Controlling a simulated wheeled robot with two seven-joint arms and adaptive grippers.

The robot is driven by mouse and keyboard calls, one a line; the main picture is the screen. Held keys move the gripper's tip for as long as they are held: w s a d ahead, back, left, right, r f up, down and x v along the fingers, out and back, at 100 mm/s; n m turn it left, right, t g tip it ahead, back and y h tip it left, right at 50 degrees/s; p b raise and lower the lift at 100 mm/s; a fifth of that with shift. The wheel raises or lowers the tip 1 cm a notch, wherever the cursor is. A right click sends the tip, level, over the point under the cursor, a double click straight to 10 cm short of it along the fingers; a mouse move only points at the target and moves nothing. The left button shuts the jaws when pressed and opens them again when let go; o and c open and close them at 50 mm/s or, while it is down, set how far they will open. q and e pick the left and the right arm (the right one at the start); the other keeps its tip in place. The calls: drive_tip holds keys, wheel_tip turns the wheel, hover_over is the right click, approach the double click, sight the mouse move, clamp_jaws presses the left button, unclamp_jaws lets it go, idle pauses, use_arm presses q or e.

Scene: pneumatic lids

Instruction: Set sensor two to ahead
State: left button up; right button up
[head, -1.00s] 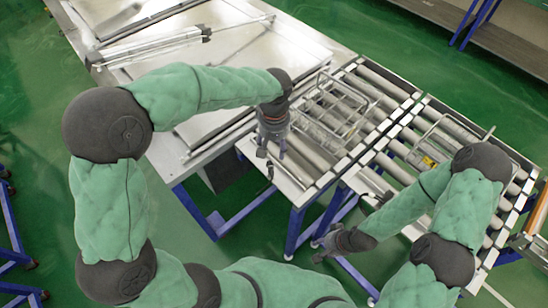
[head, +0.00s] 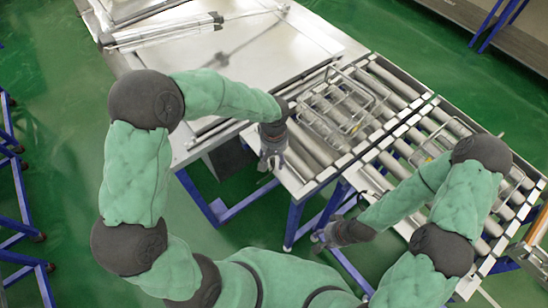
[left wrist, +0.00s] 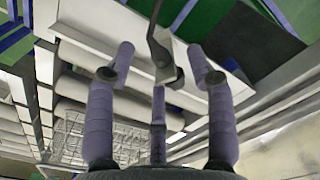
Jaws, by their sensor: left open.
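A small sensor bracket on a dark curved arm (left wrist: 160,50) shows in the left wrist view, between my spread fingers. I cannot read which way it points, nor tell whether it is sensor two. In the head view a thin dark arm (head: 266,188) sticks out near the left conveyor's near end, just below my left gripper (head: 271,163). My left gripper is open, with its fingers around the bracket; contact cannot be told. It also shows in the left wrist view (left wrist: 160,62). My right gripper (head: 321,241) hangs low in front of the conveyors; its fingers are too small to judge.
A metal-topped table (head: 262,62) with a lid frame adjoins on the left. Blue legs (head: 292,225) stand below. Green floor is open in front.

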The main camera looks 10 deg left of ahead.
use_arm(q)
drive_tip(key=shift+f, duration=0.25)
clamp_jaws()
drive_tip(key=shift+r+m, duration=0.15)
drive_tip(key=shift+m, duration=0.65)
drive_tip(key=shift+w+r, duration=0.15)
drive_tip(key=shift+w, duration=0.05)
idle(1.2)
unclamp_jaws()
drive_tip(key=shift+w, duration=0.1)
drive_tip(key=shift+f, duration=0.2)
